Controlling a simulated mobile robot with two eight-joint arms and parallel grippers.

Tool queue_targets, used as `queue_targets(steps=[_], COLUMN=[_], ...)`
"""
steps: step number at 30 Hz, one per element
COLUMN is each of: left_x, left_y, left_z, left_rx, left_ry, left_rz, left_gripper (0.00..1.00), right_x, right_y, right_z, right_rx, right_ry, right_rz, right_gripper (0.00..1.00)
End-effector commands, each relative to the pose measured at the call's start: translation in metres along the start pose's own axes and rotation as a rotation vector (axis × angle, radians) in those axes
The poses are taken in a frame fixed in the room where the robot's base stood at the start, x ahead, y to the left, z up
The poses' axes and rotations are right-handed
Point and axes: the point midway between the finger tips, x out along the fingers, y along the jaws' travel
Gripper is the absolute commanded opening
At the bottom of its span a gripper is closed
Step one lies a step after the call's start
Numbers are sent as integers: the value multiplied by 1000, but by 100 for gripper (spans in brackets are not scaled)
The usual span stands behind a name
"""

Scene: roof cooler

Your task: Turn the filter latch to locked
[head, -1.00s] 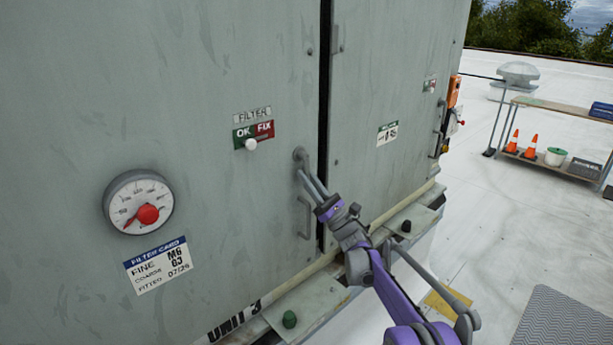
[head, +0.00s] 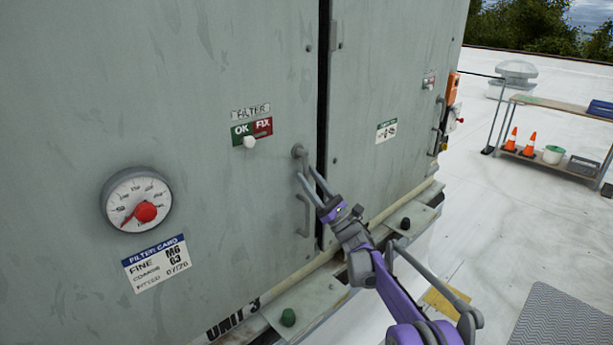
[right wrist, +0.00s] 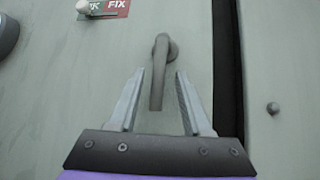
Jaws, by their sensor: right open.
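The filter latch (head: 298,151) is a grey lever on the cabinet panel, just left of the dark door gap. In the right wrist view the latch (right wrist: 160,75) has its round pivot at the top and its lever hanging nearly straight down. My right gripper (head: 305,171) is open at the latch. In the wrist view its two fingers stand on either side of the lever, with a visible gap on each side. Whether the fingers reach the lever's depth is hard to tell. My left gripper is not in view.
A fixed grey pull handle (head: 304,214) sits just below the latch. A green and red OK/FIX plate (head: 262,127) with a white knob is at the upper left. A gauge (head: 138,199) with a red centre is further left. A shelf cart (head: 560,165) stands far right.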

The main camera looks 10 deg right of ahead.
Motion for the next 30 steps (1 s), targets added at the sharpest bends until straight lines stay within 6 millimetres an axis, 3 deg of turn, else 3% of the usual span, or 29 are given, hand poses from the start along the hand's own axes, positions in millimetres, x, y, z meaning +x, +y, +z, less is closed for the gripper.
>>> queue_targets(steps=[6, 13, 19, 30], left_x=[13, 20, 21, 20], left_y=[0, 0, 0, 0], left_z=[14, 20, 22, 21], left_rx=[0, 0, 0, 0], left_ry=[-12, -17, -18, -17], left_rz=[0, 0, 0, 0], left_gripper=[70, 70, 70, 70], right_x=[-50, -84, -93, -87], right_y=[0, -1, 0, -3], right_z=[-2, -1, 0, 6], right_rx=[-2, -1, -1, 45], right_ry=[2, 1, 0, 12], right_rz=[-3, -3, -1, -41], right_gripper=[49, 49, 49, 49])
